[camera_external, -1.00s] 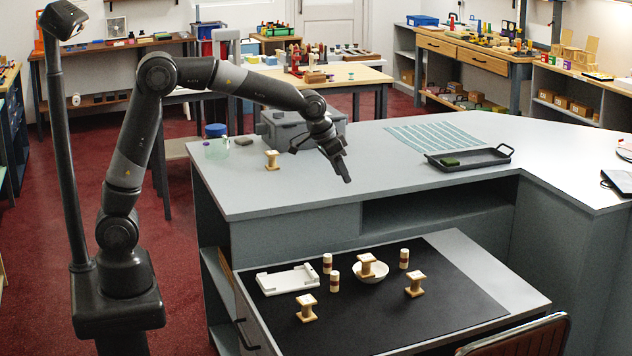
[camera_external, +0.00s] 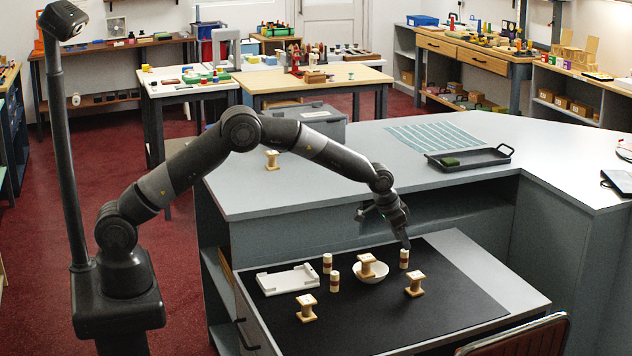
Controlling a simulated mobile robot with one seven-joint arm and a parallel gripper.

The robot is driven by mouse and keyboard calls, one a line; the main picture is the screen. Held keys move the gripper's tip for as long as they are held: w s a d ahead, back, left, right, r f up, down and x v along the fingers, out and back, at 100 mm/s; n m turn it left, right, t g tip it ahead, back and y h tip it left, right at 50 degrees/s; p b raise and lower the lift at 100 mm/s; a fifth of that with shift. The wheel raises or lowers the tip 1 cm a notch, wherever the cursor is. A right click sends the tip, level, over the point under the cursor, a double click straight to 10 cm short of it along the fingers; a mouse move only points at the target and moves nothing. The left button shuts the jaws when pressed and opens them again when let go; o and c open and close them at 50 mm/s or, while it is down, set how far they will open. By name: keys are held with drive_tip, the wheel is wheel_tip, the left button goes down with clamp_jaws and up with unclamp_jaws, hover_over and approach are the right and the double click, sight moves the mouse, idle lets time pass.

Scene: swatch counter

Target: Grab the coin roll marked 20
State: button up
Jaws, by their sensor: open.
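A white bowl (camera_external: 372,279) holds a wooden spool (camera_external: 367,264). Other spools stand at the front left (camera_external: 306,308) and right (camera_external: 414,285). A white tray (camera_external: 288,281) lies at left. The counter edge rises behind the drawer; the mat's front right is clear.

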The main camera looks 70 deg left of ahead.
sight(402, 250)
drive_tip(key=shift+x, duration=0.9)
drive_tip(key=x, duration=0.2)
drive_tip(key=s+x, duration=0.1)
drive_tip(key=x, duration=0.2)
drive_tip(key=shift+a+f, duration=0.2)
drive_tip(key=shift+f, duration=0.25)
drive_tip(key=shift+r, duration=0.1)
clamp_jaws()
